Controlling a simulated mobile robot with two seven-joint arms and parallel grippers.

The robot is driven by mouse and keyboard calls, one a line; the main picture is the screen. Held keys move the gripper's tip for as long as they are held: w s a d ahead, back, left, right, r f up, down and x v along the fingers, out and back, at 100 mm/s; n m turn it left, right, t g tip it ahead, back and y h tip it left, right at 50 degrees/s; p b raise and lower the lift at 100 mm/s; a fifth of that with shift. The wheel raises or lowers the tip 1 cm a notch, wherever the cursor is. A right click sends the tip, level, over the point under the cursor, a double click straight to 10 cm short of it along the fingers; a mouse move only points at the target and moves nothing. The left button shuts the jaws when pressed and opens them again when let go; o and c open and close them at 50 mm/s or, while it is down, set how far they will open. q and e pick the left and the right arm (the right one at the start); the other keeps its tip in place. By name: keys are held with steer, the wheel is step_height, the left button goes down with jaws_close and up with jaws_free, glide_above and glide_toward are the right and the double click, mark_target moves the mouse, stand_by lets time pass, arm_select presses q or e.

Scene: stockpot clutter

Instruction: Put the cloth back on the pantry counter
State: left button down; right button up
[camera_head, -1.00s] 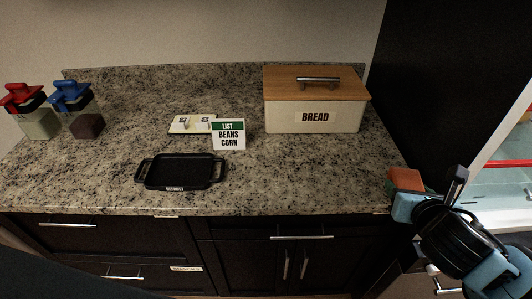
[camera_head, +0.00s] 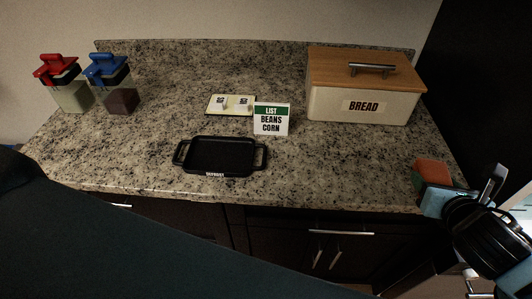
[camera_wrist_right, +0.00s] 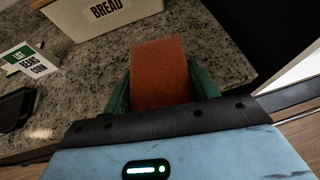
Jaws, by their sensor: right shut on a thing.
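The cloth (camera_head: 432,172) is an orange-red block-like bundle near the front right corner of the pantry counter (camera_head: 345,165). My right gripper (camera_head: 430,184) is shut on it. In the right wrist view the cloth (camera_wrist_right: 158,75) sits between the two green fingers, with the counter top behind it. I cannot tell how high it is above the counter or whether it touches it. My left gripper is not in view; a dark part of my own body covers the lower left.
A bread box (camera_head: 362,105) stands at the back right. A list sign (camera_head: 271,119), a small switch-like plate (camera_head: 231,104), a black tray (camera_head: 220,155) and two lidded jars, red (camera_head: 68,85) and blue (camera_head: 113,85), stand further left. Counter between tray and cloth is clear.

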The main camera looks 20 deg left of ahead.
steer(key=f+n+y, duration=0.1)
steer(key=d+n+y, duration=0.1)
steer(key=s+f+n+y, duration=0.1)
steer(key=shift+d+f+g, duration=0.25)
steer(key=shift+f+g, duration=0.05)
steer(key=shift+g, duration=0.1)
steer(key=s+d+n+g+y, duration=0.1)
steer(key=s, duration=0.1)
steer(key=s+d+f+n+y, duration=0.1)
steer(key=d+n+y, duration=0.1)
steer(key=shift+s+d+g, duration=0.1)
steer(key=shift+s+g, duration=0.25)
steer(key=shift+g, duration=0.05)
